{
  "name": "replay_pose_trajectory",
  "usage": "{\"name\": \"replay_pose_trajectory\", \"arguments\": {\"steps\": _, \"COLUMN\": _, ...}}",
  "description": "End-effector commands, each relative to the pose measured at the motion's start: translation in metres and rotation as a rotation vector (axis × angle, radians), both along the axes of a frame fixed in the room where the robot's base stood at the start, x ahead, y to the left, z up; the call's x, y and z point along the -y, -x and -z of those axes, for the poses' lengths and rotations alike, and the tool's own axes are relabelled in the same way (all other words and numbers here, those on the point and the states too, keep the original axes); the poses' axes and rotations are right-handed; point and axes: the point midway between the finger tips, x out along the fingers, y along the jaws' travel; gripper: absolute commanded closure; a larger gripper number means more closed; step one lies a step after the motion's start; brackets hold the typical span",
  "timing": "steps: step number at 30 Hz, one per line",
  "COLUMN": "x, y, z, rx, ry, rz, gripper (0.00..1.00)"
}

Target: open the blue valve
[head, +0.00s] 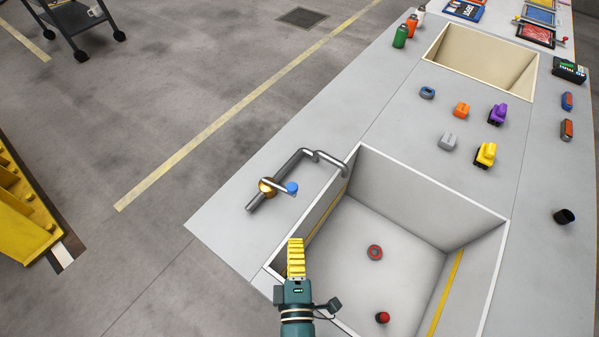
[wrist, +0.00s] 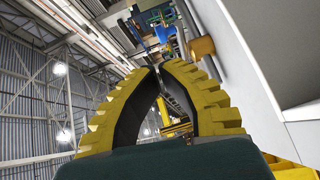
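The blue valve (head: 291,188) is a blue knob on a short lever. It sits beside a brass body (head: 267,187) on a bent grey metal pipe (head: 300,158) at the left edge of the sink. My gripper (head: 296,243) is in front of the valve, above the sink's left rim, and apart from it.
The sink basin (head: 400,215) holds a red ring (head: 375,252) and a red-topped object (head: 383,317). Small toy vehicles and blocks, including a yellow one (head: 485,155), stand on the counter behind. Bottles (head: 400,37) stand farther back. The counter left of the pipe is clear.

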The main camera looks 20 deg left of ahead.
Motion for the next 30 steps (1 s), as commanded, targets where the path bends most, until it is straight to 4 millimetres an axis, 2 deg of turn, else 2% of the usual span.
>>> {"name": "replay_pose_trajectory", "arguments": {"steps": 1, "x": -0.016, "y": 0.009, "z": -0.016, "rx": -0.020, "ry": 0.004, "rz": -0.042, "gripper": 1.00}}
{"name": "replay_pose_trajectory", "arguments": {"steps": 3, "x": -0.029, "y": 0.015, "z": -0.018, "rx": -0.029, "ry": 0.006, "rz": -0.077, "gripper": 1.00}}
{"name": "replay_pose_trajectory", "arguments": {"steps": 8, "x": -0.040, "y": 0.011, "z": -0.016, "rx": -0.030, "ry": 0.003, "rz": -0.096, "gripper": 1.00}}
{"name": "replay_pose_trajectory", "arguments": {"steps": 11, "x": -0.046, "y": -0.003, "z": -0.016, "rx": -0.029, "ry": 0.003, "rz": -0.096, "gripper": 1.00}}
{"name": "replay_pose_trajectory", "arguments": {"steps": 22, "x": -0.082, "y": -0.075, "z": -0.007, "rx": -0.029, "ry": 0.001, "rz": -0.095, "gripper": 1.00}}
{"name": "replay_pose_trajectory", "arguments": {"steps": 24, "x": -0.075, "y": -0.087, "z": 0.002, "rx": -0.028, "ry": -0.003, "rz": -0.087, "gripper": 1.00}}
{"name": "replay_pose_trajectory", "arguments": {"steps": 30, "x": -0.068, "y": -0.108, "z": 0.002, "rx": -0.029, "ry": 0.000, "rz": -0.090, "gripper": 1.00}}
